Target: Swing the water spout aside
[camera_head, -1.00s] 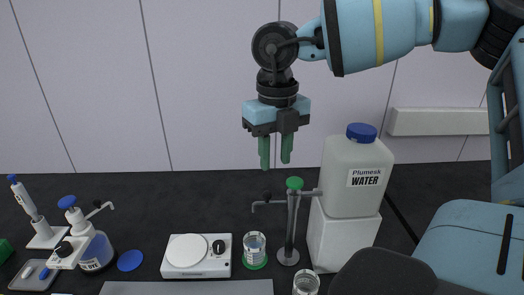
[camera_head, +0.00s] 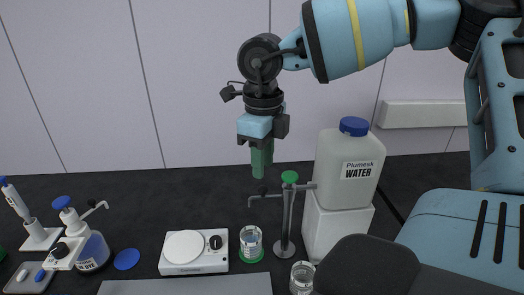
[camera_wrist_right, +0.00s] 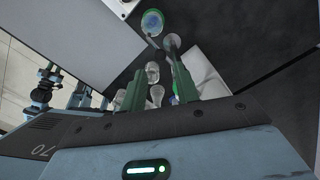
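The water spout (camera_head: 266,196) is a thin grey arm that reaches left from a metal post (camera_head: 286,225) with a green cap (camera_head: 289,177). The glass beaker (camera_head: 251,243) stands on a green base below and left of the post. My right gripper (camera_head: 261,172) points down, above the spout and left of the post cap, apparently touching nothing.
A white water canister (camera_head: 349,165) with a blue cap stands on a white block right of the post. A second glass (camera_head: 302,277) stands in front. A white stirrer plate (camera_head: 194,251), a dye bottle (camera_head: 92,250) and a blue disc (camera_head: 127,259) are left.

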